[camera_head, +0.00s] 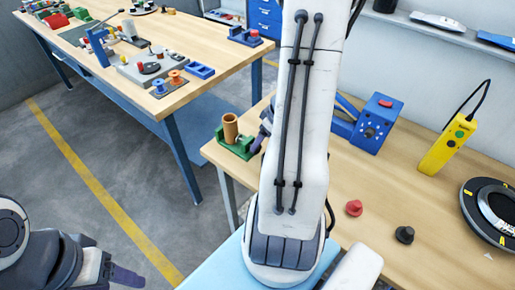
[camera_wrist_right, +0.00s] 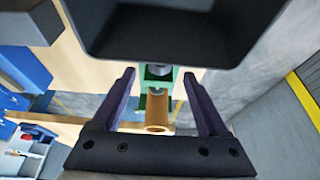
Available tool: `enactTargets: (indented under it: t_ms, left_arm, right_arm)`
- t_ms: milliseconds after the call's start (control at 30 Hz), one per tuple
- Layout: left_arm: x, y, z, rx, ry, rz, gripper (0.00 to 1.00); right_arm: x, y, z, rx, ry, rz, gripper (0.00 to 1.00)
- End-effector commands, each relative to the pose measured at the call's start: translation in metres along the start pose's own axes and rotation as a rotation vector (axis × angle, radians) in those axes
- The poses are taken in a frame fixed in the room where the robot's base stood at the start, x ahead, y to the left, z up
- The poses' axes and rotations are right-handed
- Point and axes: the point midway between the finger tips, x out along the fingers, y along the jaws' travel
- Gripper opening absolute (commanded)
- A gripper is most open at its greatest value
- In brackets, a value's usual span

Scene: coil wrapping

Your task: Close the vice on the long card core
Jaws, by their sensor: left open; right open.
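A green vice (camera_head: 238,149) sits at the near left corner of the right-hand wooden table. The brown card core (camera_head: 230,127) stands upright in it as a hollow tube. In the right wrist view the core (camera_wrist_right: 158,112) and the green vice (camera_wrist_right: 177,80) appear in the gap between the fingers of my right gripper (camera_wrist_right: 159,73), which is open and empty. In the head view my right arm hides most of that gripper; a dark purple finger shows just right of the vice. My left gripper (camera_head: 127,277) is at the lower left, open and far from the vice.
On the same table are a blue box (camera_head: 377,124) with a red button, a yellow pendant (camera_head: 447,142), a red knob (camera_head: 354,208), a black knob (camera_head: 404,234) and a black ring (camera_head: 477,212). Another workbench (camera_head: 130,70) with tools stands behind, across a floor gap.

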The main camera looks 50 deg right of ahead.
Motion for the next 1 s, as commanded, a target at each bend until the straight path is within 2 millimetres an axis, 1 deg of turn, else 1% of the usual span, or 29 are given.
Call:
enactTargets:
  t_ms: [33,100,200,300,433,667,700,767,800,900,1000]
  left_arm:
    - [0.007,-0.001,0.0,0.0,0.0,0.0,0.62]
    - [0.011,-0.001,0.001,0.0,0.0,0.0,0.62]
    - [0.015,-0.001,0.001,0.0,0.0,0.0,0.62]
    - [0.018,-0.001,0.001,0.0,0.0,0.0,0.62]
    - [0.019,-0.001,0.001,0.0,0.0,0.0,0.62]
    - [0.019,-0.001,0.001,0.0,0.0,0.0,0.62]
    - [0.019,-0.001,0.001,0.0,0.0,0.0,0.62]
    - [0.019,-0.001,0.001,0.0,0.0,0.0,0.62]
    - [0.019,-0.001,0.001,0.0,0.0,0.0,0.62]
    - [0.019,-0.001,0.001,0.0,0.0,0.0,0.62]
    - [0.018,-0.001,0.001,0.0,0.0,0.0,0.62]
  right_arm:
    - [0.015,-0.001,0.002,0.0,-0.002,-0.003,0.77]
    - [0.026,-0.001,0.001,-0.001,-0.001,-0.003,0.77]
    - [0.041,-0.001,0.001,-0.002,-0.001,-0.002,0.77]
    - [0.049,0.0,0.001,0.0,-0.001,-0.001,0.77]
    - [0.055,0.0,0.0,-0.001,-0.001,-0.001,0.77]
    - [0.055,0.0,-0.001,-0.002,0.0,0.0,0.77]
    - [0.055,0.0,-0.001,-0.002,0.0,0.0,0.73]
    - [0.055,0.0,-0.001,-0.001,0.0,0.0,0.5]
    - [0.055,0.0,-0.001,-0.001,0.0,0.0,0.35]
    - [0.055,0.0,-0.001,-0.001,0.0,0.0,0.0]
    - [0.054,0.0,-0.001,0.0,0.0,-0.003,0.0]
